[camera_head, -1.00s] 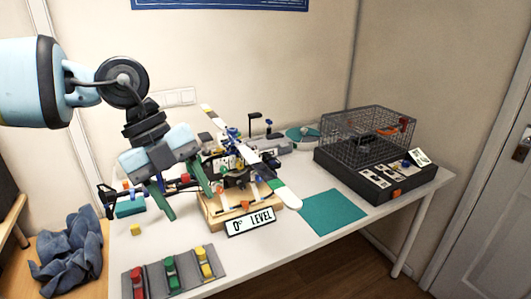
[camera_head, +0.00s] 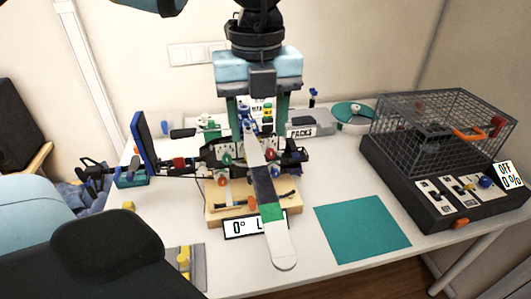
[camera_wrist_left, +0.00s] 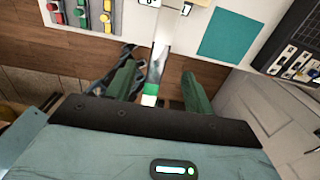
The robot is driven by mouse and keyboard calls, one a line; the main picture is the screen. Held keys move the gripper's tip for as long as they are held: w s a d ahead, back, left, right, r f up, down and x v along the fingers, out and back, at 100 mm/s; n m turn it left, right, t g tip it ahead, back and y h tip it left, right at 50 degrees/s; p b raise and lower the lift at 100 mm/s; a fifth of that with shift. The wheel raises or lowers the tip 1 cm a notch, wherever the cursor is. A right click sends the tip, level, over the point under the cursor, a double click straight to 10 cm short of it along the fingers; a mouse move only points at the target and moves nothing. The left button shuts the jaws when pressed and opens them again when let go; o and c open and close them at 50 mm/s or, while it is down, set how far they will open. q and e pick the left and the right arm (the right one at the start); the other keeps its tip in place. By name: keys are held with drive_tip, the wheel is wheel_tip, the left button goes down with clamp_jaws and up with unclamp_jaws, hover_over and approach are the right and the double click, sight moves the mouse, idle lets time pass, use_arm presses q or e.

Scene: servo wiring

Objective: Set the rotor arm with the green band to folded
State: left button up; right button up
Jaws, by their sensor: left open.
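The rotor arm with the green band (camera_head: 271,211) is long, with a dark middle and a white rounded end. It reaches from the wooden-based stand (camera_head: 215,200) toward the front, past the "0°" sign (camera_head: 237,228), which it partly covers. My left gripper (camera_head: 258,125) is open, pointing down above the stand's rear part, its two green fingers spread. In the left wrist view the green band (camera_wrist_left: 150,88) shows between the spread fingers, with no visible contact. The arm's inner end is partly hidden among the stand's parts. My right gripper is out of view.
A teal mat (camera_head: 362,228) lies on the table right of the stand. A wire cage on a dark box (camera_head: 425,180) stands farther right, with an "OFF 0%" sign (camera_head: 508,175). A panel with coloured switches (camera_wrist_left: 82,14) shows in the left wrist view.

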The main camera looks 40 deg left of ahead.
sight(259, 170)
use_arm(q)
drive_tip(key=shift+s+f, duration=0.1)
drive_tip(key=shift+f, duration=0.2)
drive_tip(key=f, duration=0.7)
drive_tip(key=shift+w+f, duration=0.15)
drive_tip(key=shift+w, duration=0.05)
drive_tip(key=shift+c, duration=0.4)
clamp_jaws()
